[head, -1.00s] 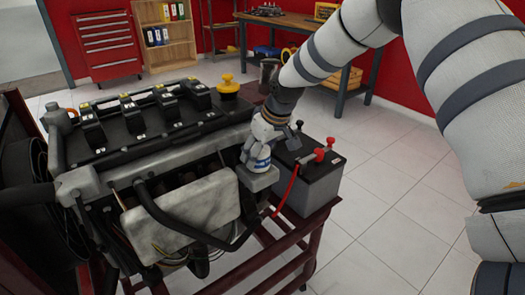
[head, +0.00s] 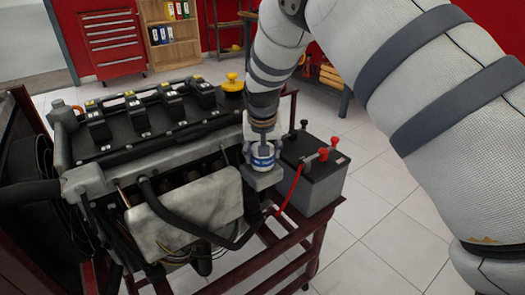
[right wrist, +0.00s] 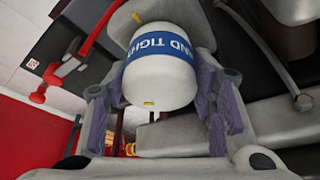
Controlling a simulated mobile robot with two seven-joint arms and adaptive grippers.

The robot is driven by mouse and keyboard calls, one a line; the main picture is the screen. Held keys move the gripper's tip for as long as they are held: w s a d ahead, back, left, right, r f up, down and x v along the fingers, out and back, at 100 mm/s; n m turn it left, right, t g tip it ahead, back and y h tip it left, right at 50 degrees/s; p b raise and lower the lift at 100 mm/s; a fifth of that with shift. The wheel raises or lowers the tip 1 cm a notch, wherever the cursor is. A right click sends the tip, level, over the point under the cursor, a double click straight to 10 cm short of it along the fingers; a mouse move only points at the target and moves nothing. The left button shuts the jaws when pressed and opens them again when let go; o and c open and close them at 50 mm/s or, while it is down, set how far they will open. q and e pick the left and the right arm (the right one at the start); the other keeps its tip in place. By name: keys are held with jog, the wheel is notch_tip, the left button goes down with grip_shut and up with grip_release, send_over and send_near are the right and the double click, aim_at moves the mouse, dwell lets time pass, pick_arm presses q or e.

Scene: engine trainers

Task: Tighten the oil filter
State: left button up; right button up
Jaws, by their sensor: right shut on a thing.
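The oil filter is a white canister with a blue band (right wrist: 160,75); part of the lettering on the band can be read in the right wrist view. In the head view the oil filter (head: 262,164) sits upright on a grey mount at the right front of the engine (head: 150,135). My right gripper (head: 262,148) comes down on it from above and is shut on it. In the right wrist view its purple-grey finger pads (right wrist: 160,112) lie on both sides of the canister. My left gripper is not in view.
A grey battery (head: 318,183) with red and black terminals stands close to the right of the filter. A red cable (head: 290,188) runs down between them. A yellow cap (head: 232,84) rises behind on the engine. Open tiled floor lies to the right.

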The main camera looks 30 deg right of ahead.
jog(key=shift+f, duration=0.1)
dwell(0.3)
jog(key=o, duration=1.1)
